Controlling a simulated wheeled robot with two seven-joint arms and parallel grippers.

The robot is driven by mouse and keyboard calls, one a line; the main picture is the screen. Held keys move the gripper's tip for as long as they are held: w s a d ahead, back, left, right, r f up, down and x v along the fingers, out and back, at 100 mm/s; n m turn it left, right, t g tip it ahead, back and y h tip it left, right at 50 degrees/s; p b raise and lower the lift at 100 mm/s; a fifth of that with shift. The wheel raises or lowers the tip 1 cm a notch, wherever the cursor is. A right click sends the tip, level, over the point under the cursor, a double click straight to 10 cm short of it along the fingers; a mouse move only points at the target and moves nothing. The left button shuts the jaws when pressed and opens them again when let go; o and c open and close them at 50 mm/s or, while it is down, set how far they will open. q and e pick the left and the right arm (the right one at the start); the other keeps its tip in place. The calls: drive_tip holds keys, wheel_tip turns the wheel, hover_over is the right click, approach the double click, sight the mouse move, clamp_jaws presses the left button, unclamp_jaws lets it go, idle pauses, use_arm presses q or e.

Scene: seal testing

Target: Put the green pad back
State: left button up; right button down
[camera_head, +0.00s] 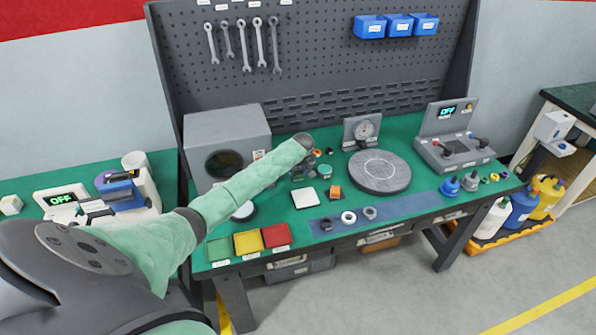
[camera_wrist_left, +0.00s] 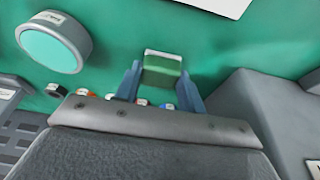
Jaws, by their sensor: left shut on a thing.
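My left arm reaches over the green-topped bench in the head view, and my left gripper (camera_head: 303,168) is low over the bench, partly hidden by its own wrist. In the left wrist view the two fingers of my left gripper (camera_wrist_left: 161,88) are shut on the green pad (camera_wrist_left: 163,70), a small green block with a pale far edge. In the head view the held pad cannot be made out. A green tray (camera_head: 218,249), a yellow tray (camera_head: 248,242) and a red tray (camera_head: 277,236) stand in a row at the bench's front left. My right gripper is not seen.
A white square plate (camera_head: 305,197) and an orange block (camera_head: 335,191) lie in front of my gripper. A grey machine (camera_head: 227,135) stands behind to the left; a round grey disc (camera_head: 380,171) is to the right. Rings (camera_head: 348,217) lie on a blue strip at the front.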

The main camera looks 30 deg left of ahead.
use_arm(q)
drive_tip(key=shift+f, duration=0.15)
drive_tip(key=o, duration=0.9)
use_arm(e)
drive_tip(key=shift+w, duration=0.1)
use_arm(q)
drive_tip(key=shift+o, duration=0.2)
drive_tip(key=shift+d+r+b, duration=0.15)
drive_tip(key=shift+r+b, duration=0.15)
drive_tip(key=shift+r, duration=0.25)
drive_tip(key=b+v, duration=0.3)
drive_tip(key=v, duration=0.8)
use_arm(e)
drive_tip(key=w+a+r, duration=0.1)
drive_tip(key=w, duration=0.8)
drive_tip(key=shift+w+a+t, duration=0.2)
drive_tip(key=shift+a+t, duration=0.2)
use_arm(q)
drive_tip(key=shift+s+r, duration=0.1)
